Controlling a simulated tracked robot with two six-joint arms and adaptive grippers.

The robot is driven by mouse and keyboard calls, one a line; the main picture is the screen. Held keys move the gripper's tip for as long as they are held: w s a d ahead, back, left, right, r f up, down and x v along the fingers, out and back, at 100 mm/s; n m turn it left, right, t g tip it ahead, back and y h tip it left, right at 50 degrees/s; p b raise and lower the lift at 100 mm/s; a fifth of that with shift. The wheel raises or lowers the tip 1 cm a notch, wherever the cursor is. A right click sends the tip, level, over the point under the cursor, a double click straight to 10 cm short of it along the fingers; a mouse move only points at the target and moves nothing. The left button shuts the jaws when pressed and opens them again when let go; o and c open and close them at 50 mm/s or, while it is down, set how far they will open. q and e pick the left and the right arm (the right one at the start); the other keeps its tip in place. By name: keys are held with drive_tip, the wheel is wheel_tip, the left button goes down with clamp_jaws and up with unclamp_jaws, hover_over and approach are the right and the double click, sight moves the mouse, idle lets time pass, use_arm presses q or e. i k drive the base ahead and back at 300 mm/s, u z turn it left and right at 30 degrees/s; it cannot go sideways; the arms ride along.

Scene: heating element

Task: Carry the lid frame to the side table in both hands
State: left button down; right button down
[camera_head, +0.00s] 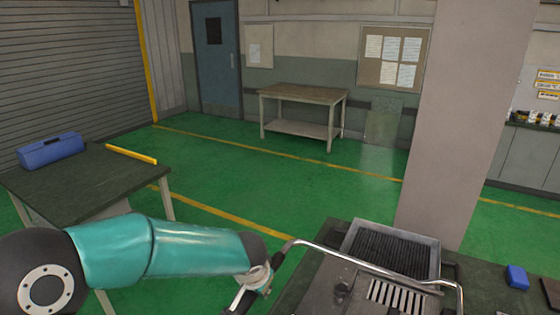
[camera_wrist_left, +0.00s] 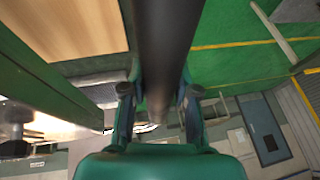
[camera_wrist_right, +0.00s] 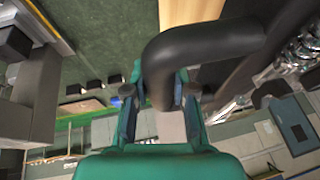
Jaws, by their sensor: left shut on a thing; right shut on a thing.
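The lid frame (camera_head: 345,257) is a bent metal tube at the bottom of the head view, crossing in front of a grey unit with a ribbed top (camera_head: 390,250). My left gripper (camera_head: 250,288) is at its left end. In the left wrist view my left gripper (camera_wrist_left: 158,95) is shut on the dark straight tube (camera_wrist_left: 168,45). In the right wrist view my right gripper (camera_wrist_right: 159,95) is shut on the tube near a bend (camera_wrist_right: 205,45). The right gripper is outside the head view. I cannot tell whether the frame touches the unit.
A dark-topped table (camera_head: 95,185) with a blue toolbox (camera_head: 50,150) and a yellow bar (camera_head: 131,154) stands at the left. A wooden table (camera_head: 303,93) stands bare at the back wall. A pillar (camera_head: 465,110) rises right of centre. Green floor (camera_head: 270,180) between is clear.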

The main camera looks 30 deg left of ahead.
sight(75, 183)
drive_tip(key=u, duration=0.2)
drive_tip(key=k, duration=0.35)
drive_tip(key=z, duration=0.8)
drive_tip(key=i, duration=0.2)
drive_tip(key=u, duration=2.55)
drive_tip(key=i, duration=0.15)
drive_tip(key=u, duration=1.1)
